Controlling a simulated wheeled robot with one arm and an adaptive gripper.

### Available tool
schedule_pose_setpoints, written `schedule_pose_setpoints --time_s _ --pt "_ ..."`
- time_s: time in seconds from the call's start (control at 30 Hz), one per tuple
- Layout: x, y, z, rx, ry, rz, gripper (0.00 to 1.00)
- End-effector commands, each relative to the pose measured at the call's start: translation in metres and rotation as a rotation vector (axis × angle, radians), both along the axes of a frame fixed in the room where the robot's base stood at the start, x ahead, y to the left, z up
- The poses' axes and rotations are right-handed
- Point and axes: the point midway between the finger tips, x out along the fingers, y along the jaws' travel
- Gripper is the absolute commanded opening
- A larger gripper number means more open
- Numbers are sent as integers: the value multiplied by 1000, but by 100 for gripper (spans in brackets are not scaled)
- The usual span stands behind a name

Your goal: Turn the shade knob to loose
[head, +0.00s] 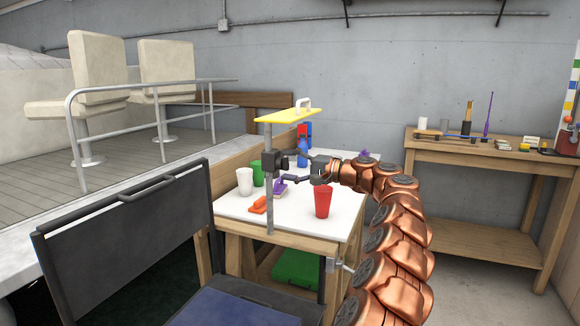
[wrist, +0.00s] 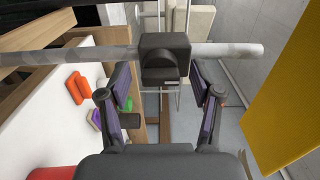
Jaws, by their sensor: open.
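The shade knob (wrist: 166,68) is a dark, rounded knob on a black clamp block (wrist: 178,42) around a grey metal pole (wrist: 225,50). The yellow shade (head: 288,115) sits on top of the upright pole in the head view; its yellow panel (wrist: 290,90) fills the right of the wrist view. My gripper (head: 282,167) is open and close to the right of the clamp. In the wrist view, my gripper's two fingers (wrist: 163,88) point at the knob from either side, and nothing is between their pads. I cannot tell the knob's setting.
The white table (head: 240,207) bears a red cup (head: 322,202), a white cup (head: 244,181), a green cup (head: 258,172), an orange item (head: 257,205) and a blue bottle (head: 302,153). A dark chair (head: 130,230) stands front left. A wooden workbench (head: 480,150) stands right.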

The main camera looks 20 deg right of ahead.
Motion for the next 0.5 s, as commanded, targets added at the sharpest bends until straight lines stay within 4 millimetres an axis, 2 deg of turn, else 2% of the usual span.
schedule_pose_setpoints --time_s 0.27,0.5 --pt "-1 -1 0 1 -1 -1 65" --pt "-21 -21 3 1 -3 -2 65"
